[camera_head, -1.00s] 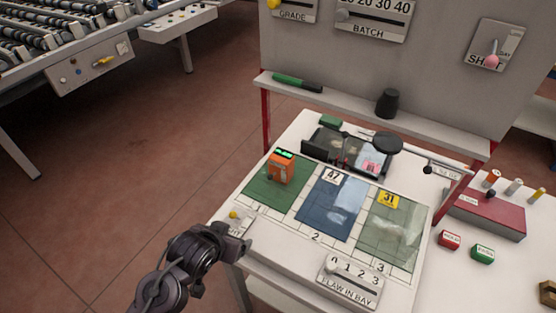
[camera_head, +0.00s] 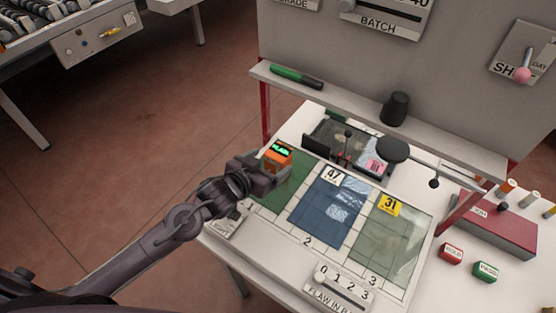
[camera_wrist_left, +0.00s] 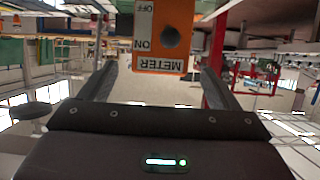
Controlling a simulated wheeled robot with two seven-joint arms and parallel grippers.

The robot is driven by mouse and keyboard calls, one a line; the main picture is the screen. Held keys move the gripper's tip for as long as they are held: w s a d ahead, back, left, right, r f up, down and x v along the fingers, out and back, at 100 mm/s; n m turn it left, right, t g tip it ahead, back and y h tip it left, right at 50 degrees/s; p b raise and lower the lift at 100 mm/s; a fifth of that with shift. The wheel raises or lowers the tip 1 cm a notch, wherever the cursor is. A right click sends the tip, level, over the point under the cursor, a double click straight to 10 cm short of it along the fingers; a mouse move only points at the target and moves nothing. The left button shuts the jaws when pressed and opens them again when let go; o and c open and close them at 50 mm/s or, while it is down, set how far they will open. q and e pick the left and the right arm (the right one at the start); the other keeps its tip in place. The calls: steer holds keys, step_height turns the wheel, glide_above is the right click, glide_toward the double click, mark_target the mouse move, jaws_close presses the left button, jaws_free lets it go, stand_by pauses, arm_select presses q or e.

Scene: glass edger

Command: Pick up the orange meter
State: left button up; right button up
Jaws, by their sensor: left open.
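The orange meter (camera_head: 278,156) stands on the green bay at the left of the bench, its lit green display facing up. In the left wrist view the meter (camera_wrist_left: 160,62) shows its "METER" and "ON/OFF" lettering upside down, ahead of and between the fingers. My left gripper (camera_head: 262,174) is right at the meter's near left side and hides its lower part in the head view. In the wrist view its two fingers (camera_wrist_left: 160,82) are spread, one on each side of the meter, with visible gaps. My right gripper is not in view.
A blue bay (camera_head: 322,224) with a 47 tag and a pale green bay (camera_head: 380,250) with a 31 tag lie to the right. A dark tray (camera_head: 325,132) and a round black disc (camera_head: 393,149) stand behind. A shelf (camera_head: 350,107) overhangs the back.

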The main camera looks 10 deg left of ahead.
mark_target(274, 157)
arm_select(q)
steer(key=x, duration=0.1)
steer(key=p+x, duration=0.1)
steer(key=x, duration=0.2)
steer(key=shift+w+d+r, duration=0.1)
steer(key=shift+w+r, duration=0.1)
steer(key=shift+r, duration=0.05)
steer(key=shift+w+d+f+p, duration=0.2)
steer(key=shift+w+f+p, duration=0.1)
steer(key=shift+w+p, duration=0.1)
steer(key=shift+s, duration=0.1)
steer(key=shift+a, duration=0.1)
steer(key=shift+c, duration=0.3)
